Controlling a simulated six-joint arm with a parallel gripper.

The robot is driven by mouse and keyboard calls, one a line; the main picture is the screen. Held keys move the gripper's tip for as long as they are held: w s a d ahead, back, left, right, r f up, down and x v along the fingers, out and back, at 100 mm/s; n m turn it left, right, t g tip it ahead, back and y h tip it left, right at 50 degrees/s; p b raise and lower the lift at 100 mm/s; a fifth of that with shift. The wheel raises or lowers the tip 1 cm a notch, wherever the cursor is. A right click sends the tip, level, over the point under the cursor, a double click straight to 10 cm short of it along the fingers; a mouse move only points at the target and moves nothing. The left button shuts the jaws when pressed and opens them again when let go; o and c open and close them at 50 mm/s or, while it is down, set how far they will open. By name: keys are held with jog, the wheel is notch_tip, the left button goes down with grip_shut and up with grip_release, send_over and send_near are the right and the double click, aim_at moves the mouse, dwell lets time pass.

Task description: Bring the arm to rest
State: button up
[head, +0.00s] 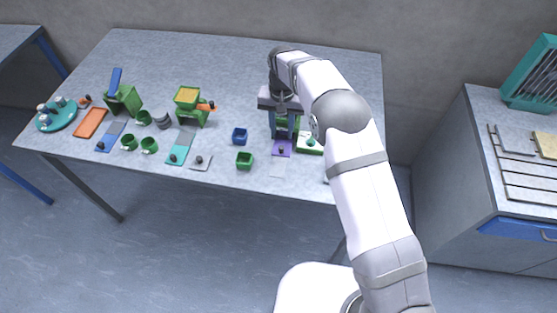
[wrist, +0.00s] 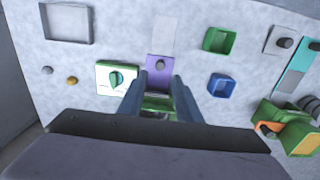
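My gripper (head: 284,133) is over the right part of the table, pointing down. In the wrist view its two fingers (wrist: 159,88) stand apart. A purple plate (head: 282,147) with a dark knob lies just beyond the fingertips; it also shows in the wrist view (wrist: 160,80). A green object (wrist: 158,104) shows between the fingers, partly hidden by them and by the gripper body. I cannot tell whether the fingers touch it; they do not look closed on it.
A white board (wrist: 103,88) with a green knob lies beside the gripper. Green stands (head: 187,102), small cups and a teal plate (head: 62,120) fill the table's left. The back middle is clear.

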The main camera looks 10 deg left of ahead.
jog(key=shift+d+r, duration=0.3)
jog(key=shift+d, duration=0.15)
jog(key=s+d+r, duration=0.4)
jog(key=s+d, duration=0.4)
jog(key=d, duration=0.2)
jog(key=s+d+r, duration=0.4)
jog(key=s+d, duration=0.4)
jog(key=d, duration=0.2)
jog(key=s+d+f, duration=0.1)
jog(key=s+d, duration=0.3)
jog(key=s, duration=0.7)
jog(key=shift+s+d+f, duration=0.35)
jog(key=shift+f, duration=0.05)
